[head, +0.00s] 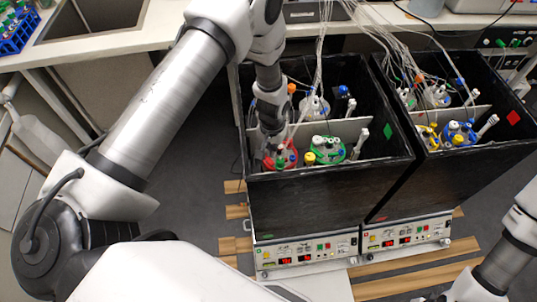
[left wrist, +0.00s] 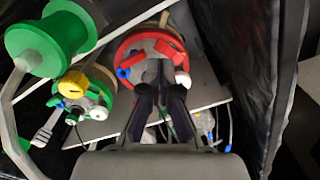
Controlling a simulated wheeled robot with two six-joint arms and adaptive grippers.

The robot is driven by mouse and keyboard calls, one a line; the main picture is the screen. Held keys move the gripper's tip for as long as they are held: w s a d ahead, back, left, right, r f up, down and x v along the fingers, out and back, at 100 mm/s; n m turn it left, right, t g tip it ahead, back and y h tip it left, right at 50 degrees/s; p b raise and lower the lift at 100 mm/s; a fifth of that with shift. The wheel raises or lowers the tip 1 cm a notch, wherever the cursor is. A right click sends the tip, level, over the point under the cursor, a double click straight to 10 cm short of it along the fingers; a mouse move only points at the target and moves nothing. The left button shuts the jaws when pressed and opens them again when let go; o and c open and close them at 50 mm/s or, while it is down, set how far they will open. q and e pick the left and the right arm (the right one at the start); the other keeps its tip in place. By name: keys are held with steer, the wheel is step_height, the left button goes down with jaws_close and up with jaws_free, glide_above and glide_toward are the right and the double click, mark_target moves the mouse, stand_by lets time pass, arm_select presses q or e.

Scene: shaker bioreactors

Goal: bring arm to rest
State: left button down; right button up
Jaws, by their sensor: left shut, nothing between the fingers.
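My left gripper (head: 275,148) points down into the left black shaker box (head: 330,178), over the red-ringed bioreactor vessel (head: 280,158) in the near left corner. In the left wrist view my left gripper (left wrist: 160,88) has its fingers together and empty, in front of the vessel with the red ring (left wrist: 128,50). I cannot tell whether the fingertips touch its lid. A green-ringed vessel (head: 325,150) stands to its right in the head view. My right arm shows at the lower right edge of the head view; its gripper is out of frame.
The right shaker box (head: 455,165) holds vessels with yellow and blue rings. White tubes (head: 322,50) hang into both boxes from above. Control panels (head: 305,253) sit below the boxes. A bench with a sink (head: 90,15) and blue rack (head: 18,30) stands at the back left.

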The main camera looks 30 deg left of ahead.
arm_select(q)
steer(key=shift+r+p, duration=0.4)
steer(key=shift+r, duration=0.6)
